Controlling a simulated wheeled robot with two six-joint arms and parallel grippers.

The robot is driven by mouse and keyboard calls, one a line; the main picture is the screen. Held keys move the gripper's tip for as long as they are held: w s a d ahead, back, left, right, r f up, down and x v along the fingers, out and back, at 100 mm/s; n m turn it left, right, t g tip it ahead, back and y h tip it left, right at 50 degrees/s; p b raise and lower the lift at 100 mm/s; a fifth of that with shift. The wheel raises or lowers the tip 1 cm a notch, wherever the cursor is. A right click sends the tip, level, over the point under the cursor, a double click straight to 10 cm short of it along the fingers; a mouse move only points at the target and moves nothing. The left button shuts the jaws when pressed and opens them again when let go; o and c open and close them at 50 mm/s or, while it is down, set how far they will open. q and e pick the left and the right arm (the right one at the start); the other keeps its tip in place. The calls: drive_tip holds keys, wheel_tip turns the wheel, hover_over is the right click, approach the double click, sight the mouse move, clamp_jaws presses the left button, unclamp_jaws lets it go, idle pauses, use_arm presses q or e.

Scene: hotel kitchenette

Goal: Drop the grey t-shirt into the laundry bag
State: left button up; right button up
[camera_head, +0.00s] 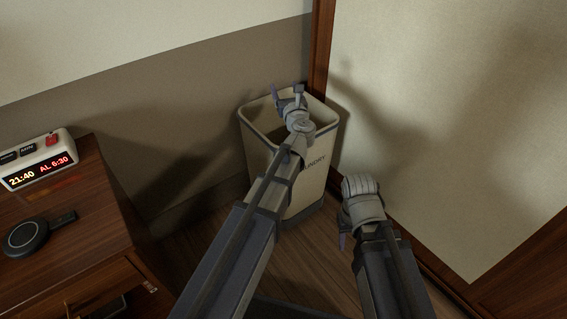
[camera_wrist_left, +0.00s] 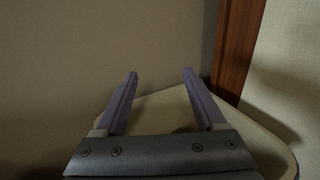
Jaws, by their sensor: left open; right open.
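The laundry bag (camera_head: 257,155) is a tall cream bin with a dark rim and printed lettering, standing in the corner. Its rim (camera_wrist_left: 275,150) also shows in the left wrist view. My left gripper (camera_head: 287,91) is over the bag's opening, its fingers apart with nothing between them; they also show in the left wrist view (camera_wrist_left: 160,74). My right gripper (camera_head: 344,238) is low, in front and to the right of the bag; its fingers are mostly hidden and I see nothing held. The grey t-shirt is not visible in either view; my left arm hides part of the bag's inside.
Walls close in behind and to the right of the bag, with a wooden post (camera_head: 321,50) at the corner. Some wooden floor (camera_head: 190,245) is clear.

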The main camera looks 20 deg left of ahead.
use_arm(q)
drive_tip(key=v, duration=0.7)
drive_tip(key=shift+s, duration=0.15)
